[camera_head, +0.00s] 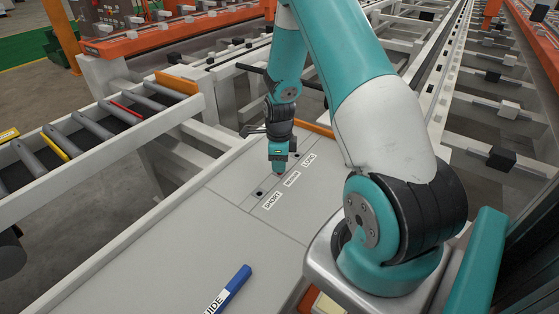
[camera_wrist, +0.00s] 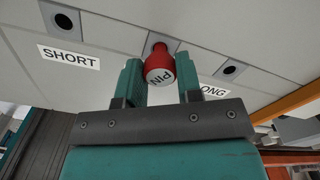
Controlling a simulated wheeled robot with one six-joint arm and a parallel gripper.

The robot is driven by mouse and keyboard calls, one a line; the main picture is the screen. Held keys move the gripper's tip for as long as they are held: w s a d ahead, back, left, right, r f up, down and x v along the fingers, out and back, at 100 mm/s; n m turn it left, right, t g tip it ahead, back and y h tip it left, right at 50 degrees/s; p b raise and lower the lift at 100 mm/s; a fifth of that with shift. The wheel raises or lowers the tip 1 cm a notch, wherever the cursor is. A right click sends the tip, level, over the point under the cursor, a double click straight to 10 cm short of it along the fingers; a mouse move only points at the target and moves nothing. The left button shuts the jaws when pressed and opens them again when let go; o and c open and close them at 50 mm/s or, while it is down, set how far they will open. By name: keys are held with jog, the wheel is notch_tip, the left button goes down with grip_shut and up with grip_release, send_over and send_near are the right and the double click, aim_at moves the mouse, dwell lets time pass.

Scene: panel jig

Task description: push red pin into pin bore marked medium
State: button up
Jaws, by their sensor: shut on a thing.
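The red pin (camera_wrist: 158,64), its end lettered PIN, is between the fingers of my gripper (camera_wrist: 160,76) in the wrist view. My gripper is shut on it. The pin's far end is over the middle bore of the row, and the rim of that bore shows behind it; I cannot tell how far it is in. In the head view my gripper (camera_head: 278,168) points down at the panel (camera_head: 220,230) beside the MEDIUM label (camera_head: 292,179). In the wrist view the gripper hides that label.
The SHORT label (camera_wrist: 69,57) and its open bore (camera_wrist: 64,21) are at the left. The LONG label (camera_wrist: 214,91) is partly covered, and its bore (camera_wrist: 230,70) is open. A blue piece (camera_head: 226,290) lies on the near panel. A roller conveyor (camera_head: 70,145) is at the left.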

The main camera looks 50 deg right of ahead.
jog(key=shift+f+b, duration=0.55)
jog(key=shift+f, duration=0.35)
jog(key=o, duration=1.1)
jog(key=shift+r, duration=0.1)
notch_tip(320, 180, up, 17)
jog(key=shift+r, duration=0.15)
